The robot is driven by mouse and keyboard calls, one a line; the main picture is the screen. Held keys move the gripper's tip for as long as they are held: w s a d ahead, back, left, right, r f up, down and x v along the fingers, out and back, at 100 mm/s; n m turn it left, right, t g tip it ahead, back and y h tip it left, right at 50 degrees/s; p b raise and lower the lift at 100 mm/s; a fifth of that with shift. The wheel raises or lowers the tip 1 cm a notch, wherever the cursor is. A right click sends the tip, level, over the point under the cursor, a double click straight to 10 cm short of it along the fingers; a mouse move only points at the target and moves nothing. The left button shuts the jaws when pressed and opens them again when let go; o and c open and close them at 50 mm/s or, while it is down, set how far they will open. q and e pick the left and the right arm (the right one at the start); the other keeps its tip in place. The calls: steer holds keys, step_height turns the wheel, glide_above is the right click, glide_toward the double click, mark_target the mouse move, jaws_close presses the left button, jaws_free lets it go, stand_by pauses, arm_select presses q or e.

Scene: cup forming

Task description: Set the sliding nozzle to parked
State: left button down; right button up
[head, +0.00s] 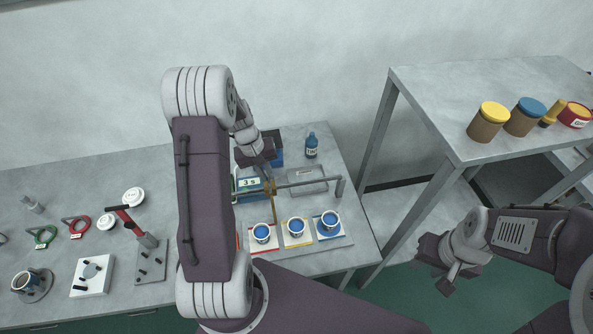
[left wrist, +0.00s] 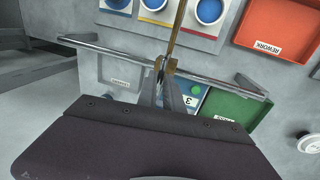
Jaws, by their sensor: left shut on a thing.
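The sliding nozzle is a brass piece with a thin downward spout (head: 274,212), on a horizontal grey rail (head: 297,183). It sits left of the rail's middle in the head view, near the red-mat cup. The left wrist view shows the brass nozzle (left wrist: 177,32) crossing the rail (left wrist: 110,50). My left gripper (head: 268,180) is shut on the nozzle's upper part; its fingertips also show in the left wrist view (left wrist: 161,78). My right gripper (head: 445,278) hangs away from the table at the right; its finger gap is unclear.
Cups with blue contents stand on red (head: 262,233), yellow (head: 296,227) and blue (head: 329,221) mats. A display (head: 249,183) shows "3 s". A higher table (head: 440,100) stands right.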

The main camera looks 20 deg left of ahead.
arm_select(q)
steer(key=s+a, duration=0.3)
steer(key=a, duration=0.1)
steer(key=s+a, duration=0.3)
steer(key=a, duration=0.2)
steer(key=s+a, duration=0.3)
steer(key=a, duration=0.2)
steer(key=shift+r+b, duration=0.15)
steer(key=shift+b, duration=0.15)
steer(key=shift+a, duration=0.1)
steer(key=c, duration=1.5)
jaws_free()
steer(key=shift+s, duration=0.1)
steer(key=shift+s+a, duration=0.1)
